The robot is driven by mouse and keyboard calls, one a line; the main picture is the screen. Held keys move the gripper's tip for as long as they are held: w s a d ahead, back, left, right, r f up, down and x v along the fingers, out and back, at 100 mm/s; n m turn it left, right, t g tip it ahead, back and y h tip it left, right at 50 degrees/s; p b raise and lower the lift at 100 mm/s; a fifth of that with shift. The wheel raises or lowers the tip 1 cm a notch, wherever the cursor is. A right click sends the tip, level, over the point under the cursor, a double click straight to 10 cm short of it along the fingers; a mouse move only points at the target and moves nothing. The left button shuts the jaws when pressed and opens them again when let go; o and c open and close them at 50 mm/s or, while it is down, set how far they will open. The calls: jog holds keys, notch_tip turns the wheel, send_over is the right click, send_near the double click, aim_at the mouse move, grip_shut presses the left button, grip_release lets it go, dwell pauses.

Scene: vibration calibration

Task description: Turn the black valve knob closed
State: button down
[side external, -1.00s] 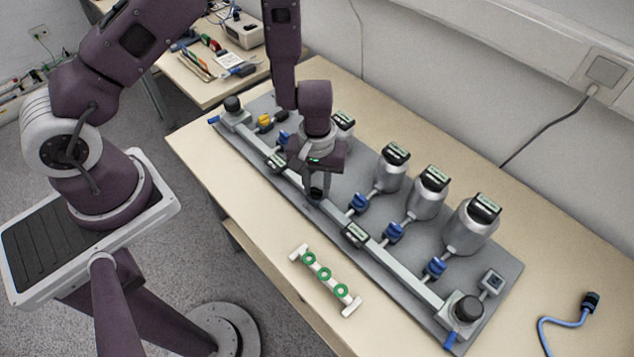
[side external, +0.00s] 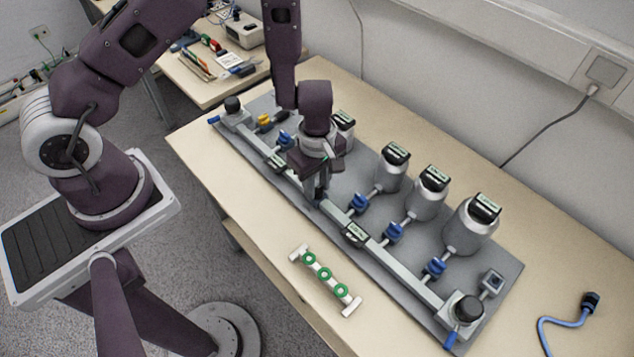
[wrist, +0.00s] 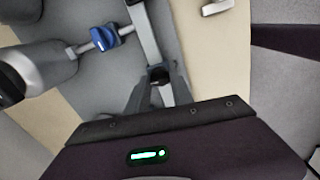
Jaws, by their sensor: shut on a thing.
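The black valve knob (wrist: 160,74) sits on the grey pipe rail and shows between my fingertips in the wrist view. My gripper (wrist: 158,88) is shut on it, one finger on each side. In the side external view my gripper (side external: 317,196) points down at the middle of the rail (side external: 375,247), and its fingers hide most of the knob. How far the knob is turned cannot be told.
Blue valves (side external: 393,232) and silver canisters with black gauges (side external: 433,178) stand behind the rail on the grey plate. A strip with green rings (side external: 325,274) lies in front. A blue cable (side external: 560,325) lies at the right.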

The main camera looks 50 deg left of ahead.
aim_at(317, 188)
jog(key=shift+n, duration=0.7)
jog(key=c, duration=1.1)
grip_release()
jog(key=shift+r, duration=3.55)
